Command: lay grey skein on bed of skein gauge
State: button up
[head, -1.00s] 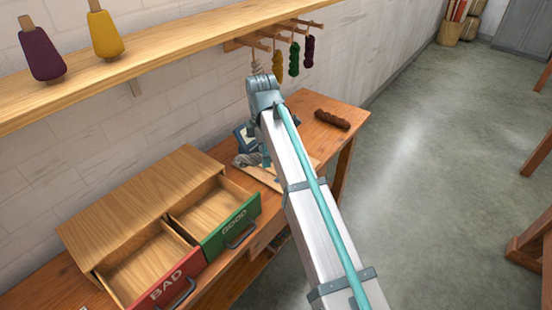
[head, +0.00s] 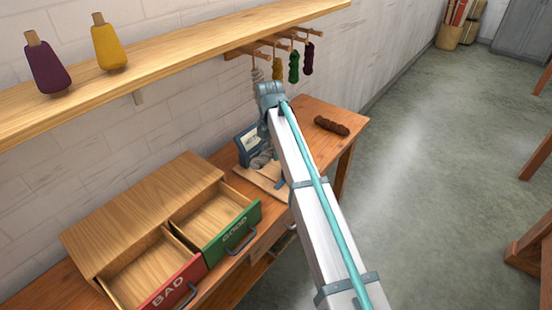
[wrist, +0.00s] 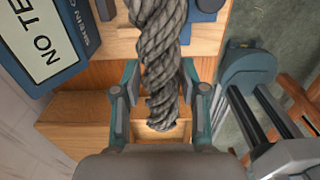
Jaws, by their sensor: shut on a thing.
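A grey twisted skein (wrist: 162,45) is held between the two fingers of my gripper (wrist: 160,88) in the wrist view. One end points toward the palm; the other runs out of the top of the picture. It lies over the wooden base of the skein gauge (wrist: 115,40); whether it touches the bed is unclear. The gauge's screen (wrist: 40,35) reads "NO TE", cut off. In the head view the gauge (head: 250,141) stands on the bench with the grey skein (head: 262,159) in front of its screen. My arm hides the gripper there.
A brown skein (head: 332,125) lies on the bench's far end. Open BAD (head: 172,287) and GOOD (head: 235,233) drawers look empty. Skeins hang on pegs above, including yellow (head: 276,68) and green (head: 294,66). A shelf (head: 180,55) with purple and yellow cones runs along the wall.

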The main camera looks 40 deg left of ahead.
jog(key=w+f, duration=0.1)
jog(key=f, duration=0.1)
jog(key=w+a+f+p, duration=0.1)
jog(key=w+f, duration=0.1)
jog(key=w+a+f, duration=0.1)
jog(key=w+f, duration=0.1)
jog(key=shift+w+p, duration=0.2)
jog(key=shift+p, duration=0.1)
jog(key=shift+w+a+f+p, duration=0.15)
jog(key=shift+f+p, duration=0.65)
jog(key=shift+f, duration=0.95)
jog(key=shift+f, duration=0.15)
jog(key=o, duration=0.8)
jog(key=shift+o, duration=0.2)
notch_tip(320, 180, up, 12)
jog(key=b, duration=0.3)
